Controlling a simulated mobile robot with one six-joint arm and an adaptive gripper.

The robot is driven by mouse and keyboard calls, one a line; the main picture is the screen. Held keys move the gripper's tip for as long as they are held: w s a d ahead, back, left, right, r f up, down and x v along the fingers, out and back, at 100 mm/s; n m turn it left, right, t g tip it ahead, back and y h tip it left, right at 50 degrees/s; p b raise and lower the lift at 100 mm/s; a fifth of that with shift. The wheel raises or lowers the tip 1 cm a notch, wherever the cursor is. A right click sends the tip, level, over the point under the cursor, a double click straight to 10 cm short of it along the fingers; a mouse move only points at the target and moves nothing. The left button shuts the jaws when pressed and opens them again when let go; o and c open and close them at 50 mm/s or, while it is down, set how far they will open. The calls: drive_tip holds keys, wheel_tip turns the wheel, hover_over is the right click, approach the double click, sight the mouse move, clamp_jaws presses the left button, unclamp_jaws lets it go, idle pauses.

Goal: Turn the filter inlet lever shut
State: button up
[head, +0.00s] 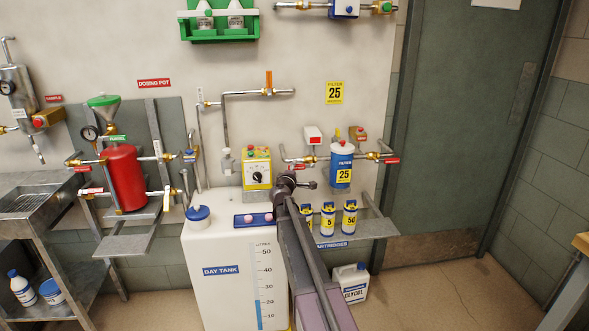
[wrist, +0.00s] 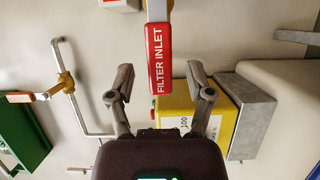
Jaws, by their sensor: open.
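The filter inlet lever (wrist: 160,58) is a red plate with white lettering, hanging from a pale and brass fitting at the top of the wrist view. Its free end lies between the two fingers of my gripper (wrist: 160,88), which is open with a gap on both sides of the lever. In the head view my gripper (head: 304,184) is in front of the wall pipework, left of the blue filter housing (head: 342,168). A small red handle (head: 298,167) shows just above it there; its lettering is too small to read.
A shelf (head: 375,229) with several cartridges is below. The white day tank (head: 222,270) stands lower left.

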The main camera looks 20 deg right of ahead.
drive_tip(key=shift+x, duration=1.15)
clamp_jaws()
drive_tip(key=shift+a, duration=0.2)
drive_tip(key=shift+d, duration=0.1)
